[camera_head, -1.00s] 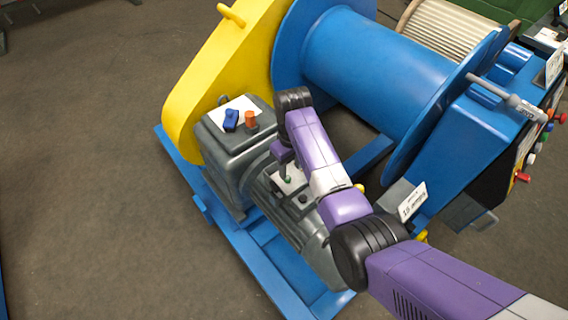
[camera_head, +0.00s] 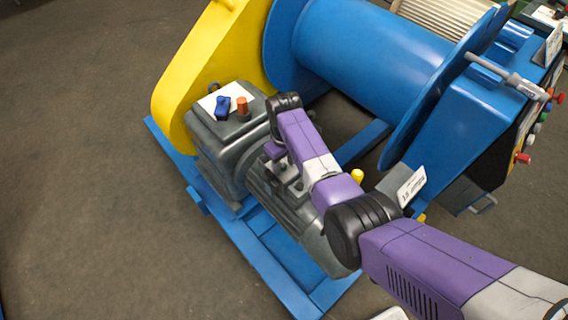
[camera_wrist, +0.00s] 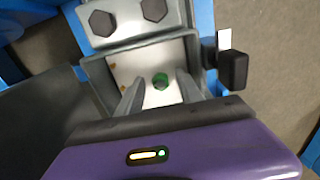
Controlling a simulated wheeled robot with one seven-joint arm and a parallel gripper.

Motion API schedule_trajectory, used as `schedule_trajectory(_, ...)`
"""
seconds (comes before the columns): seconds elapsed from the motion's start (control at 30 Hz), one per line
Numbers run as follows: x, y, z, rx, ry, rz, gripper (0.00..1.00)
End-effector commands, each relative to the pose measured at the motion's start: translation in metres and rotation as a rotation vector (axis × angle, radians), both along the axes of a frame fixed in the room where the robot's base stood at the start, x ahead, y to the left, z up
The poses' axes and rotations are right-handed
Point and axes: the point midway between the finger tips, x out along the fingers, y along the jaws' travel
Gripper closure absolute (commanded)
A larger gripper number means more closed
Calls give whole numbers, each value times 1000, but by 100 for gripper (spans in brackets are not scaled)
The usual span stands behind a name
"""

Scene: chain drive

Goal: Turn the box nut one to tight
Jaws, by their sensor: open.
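Two dark hexagonal heads, one left (camera_wrist: 102,22) and one right (camera_wrist: 154,10), sit on the grey ledge beyond the box.
A dark block (camera_wrist: 233,70) with a white tag juts out right of the box. In the head view a blue knob (camera_head: 222,106) and an orange knob (camera_head: 242,105) stand on the grey gearbox, near my wrist. The blue drum (camera_head: 368,45) rises behind. Open floor lies left.

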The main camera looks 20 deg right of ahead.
Motion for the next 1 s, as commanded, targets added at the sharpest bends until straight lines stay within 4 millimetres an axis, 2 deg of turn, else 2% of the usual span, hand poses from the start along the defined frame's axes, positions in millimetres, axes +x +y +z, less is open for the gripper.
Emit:
schedule_trajectory(0.07,0,0,0,0,0,0,56)
schedule_trajectory(0.1,0,0,0,0,0,0,60)
schedule_trajectory(0.3,0,0,0,0,1,0,100)
schedule_trajectory(0.67,0,0,1,0,1,-26,100)
schedule_trajectory(1.0,-1,1,1,-1,3,-224,100)
